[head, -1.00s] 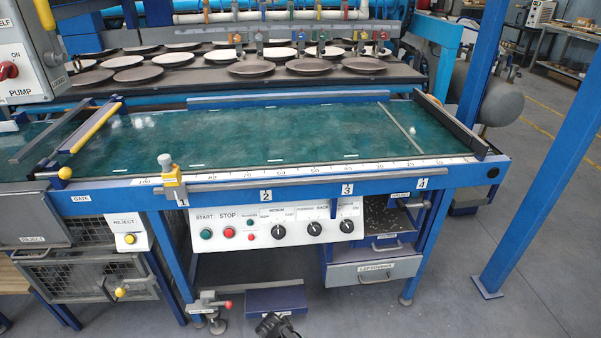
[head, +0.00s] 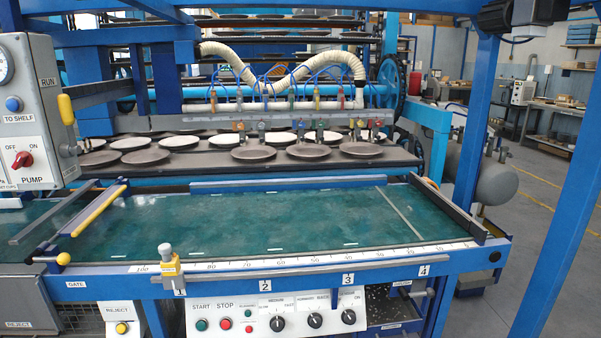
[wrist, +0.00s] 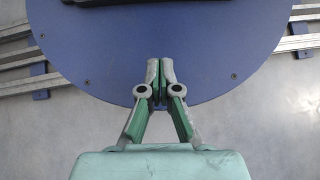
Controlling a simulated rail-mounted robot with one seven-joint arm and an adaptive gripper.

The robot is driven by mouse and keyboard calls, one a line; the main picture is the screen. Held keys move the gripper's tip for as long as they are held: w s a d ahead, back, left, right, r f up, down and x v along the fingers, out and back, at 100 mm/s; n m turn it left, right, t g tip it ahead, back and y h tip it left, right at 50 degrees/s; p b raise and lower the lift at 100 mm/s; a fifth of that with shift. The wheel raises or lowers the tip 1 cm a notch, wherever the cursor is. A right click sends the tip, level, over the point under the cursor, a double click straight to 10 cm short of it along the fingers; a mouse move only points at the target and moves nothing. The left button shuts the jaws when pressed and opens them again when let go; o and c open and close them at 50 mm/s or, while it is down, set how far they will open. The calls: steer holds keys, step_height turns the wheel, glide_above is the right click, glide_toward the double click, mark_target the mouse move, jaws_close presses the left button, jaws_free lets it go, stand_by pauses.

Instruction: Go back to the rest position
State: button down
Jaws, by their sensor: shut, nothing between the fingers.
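My gripper (wrist: 160,70) shows only in the wrist view. Its two green and grey fingers are together at the tips, with nothing held between them. It is clear of the machine, and no plate or control shows near it in the wrist view. The head view shows no part of the gripper.
The head view shows a green belt table (head: 250,222) with a control panel (head: 290,312) on its front. Behind it, a dark shelf (head: 215,165) carries several plates under suction cups. A pump box (head: 35,110) is at left, and a blue post (head: 565,170) at right.

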steer(key=w+r+t+p, duration=0.2)
steer(key=w+r+p, duration=0.1)
steer(key=r+p, duration=1)
steer(key=shift+r+p, duration=0.3)
steer(key=shift+p, duration=0.6)
steer(key=shift+w+d, duration=0.1)
steer(key=shift+d, duration=0.05)
